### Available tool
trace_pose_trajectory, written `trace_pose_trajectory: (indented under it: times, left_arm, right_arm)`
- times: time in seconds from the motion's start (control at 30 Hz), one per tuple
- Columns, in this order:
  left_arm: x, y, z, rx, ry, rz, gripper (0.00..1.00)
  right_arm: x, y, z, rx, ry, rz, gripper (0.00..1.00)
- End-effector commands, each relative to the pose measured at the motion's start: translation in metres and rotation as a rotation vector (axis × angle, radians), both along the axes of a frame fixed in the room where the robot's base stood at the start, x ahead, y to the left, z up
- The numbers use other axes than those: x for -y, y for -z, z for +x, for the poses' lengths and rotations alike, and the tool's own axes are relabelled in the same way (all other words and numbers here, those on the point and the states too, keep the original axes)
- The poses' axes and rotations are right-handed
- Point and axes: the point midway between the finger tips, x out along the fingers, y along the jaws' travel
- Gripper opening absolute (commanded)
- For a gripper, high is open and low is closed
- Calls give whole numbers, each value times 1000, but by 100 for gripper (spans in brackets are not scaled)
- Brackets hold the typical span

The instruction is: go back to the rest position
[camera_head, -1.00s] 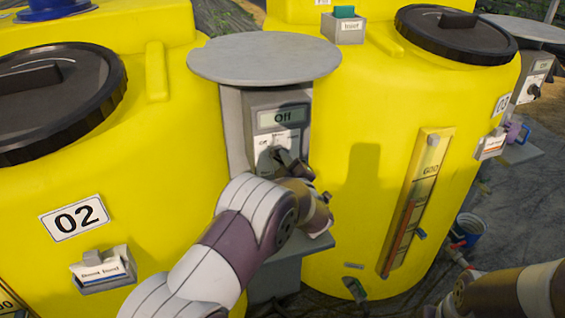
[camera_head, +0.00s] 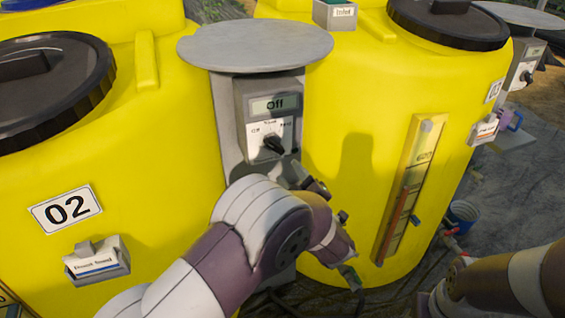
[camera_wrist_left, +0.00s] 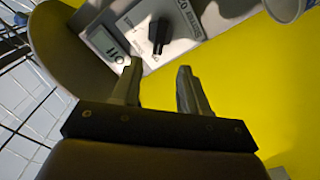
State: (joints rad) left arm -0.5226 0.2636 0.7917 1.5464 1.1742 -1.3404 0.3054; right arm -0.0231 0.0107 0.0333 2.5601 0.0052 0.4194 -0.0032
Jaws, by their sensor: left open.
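My left gripper (camera_wrist_left: 158,88) is open and empty in the left wrist view, its two fingers apart. Beyond the fingertips is the black rotary knob (camera_wrist_left: 159,33) of the control box, with a gap between. In the head view my left arm comes in from the lower left, and its gripper end (camera_head: 310,180) is mostly hidden behind the wrist, below and right of the knob (camera_head: 272,146). The control box display (camera_head: 275,104) reads "Off". Part of my right arm (camera_head: 500,287) shows at the lower right; its gripper is out of frame.
Yellow tank 02 (camera_head: 150,200) stands left and another yellow tank (camera_head: 345,130) right, close around the arm. A round grey plate (camera_head: 255,46) sits above the box. A level gauge (camera_head: 408,190) is on the right tank. A blue bucket (camera_head: 462,215) stands on the ground at right.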

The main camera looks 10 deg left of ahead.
Motion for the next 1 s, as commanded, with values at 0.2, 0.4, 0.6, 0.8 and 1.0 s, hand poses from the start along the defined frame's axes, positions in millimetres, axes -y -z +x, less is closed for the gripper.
trace_pose_trajectory:
  times: [0.2, 0.4, 0.6, 0.8, 1.0]
  left_arm:
    - [9, 0, -13, 1, -1, -1, 44]
    - [9, 0, -13, 1, -1, -1, 44]
    - [9, 2, -13, -13, 4, 2, 44]
    - [76, 76, -15, -450, 445, 31, 44]
    - [54, 79, -160, -1264, 1077, 226, 44]
  right_arm:
    - [0, 1, 0, 0, 0, 0, 58]
    - [0, 1, 0, 0, 0, 0, 58]
    - [0, 1, 0, 0, 0, 0, 58]
    - [0, -1, 0, 0, 0, 0, 58]
    - [0, -47, 0, 1, 0, 0, 58]
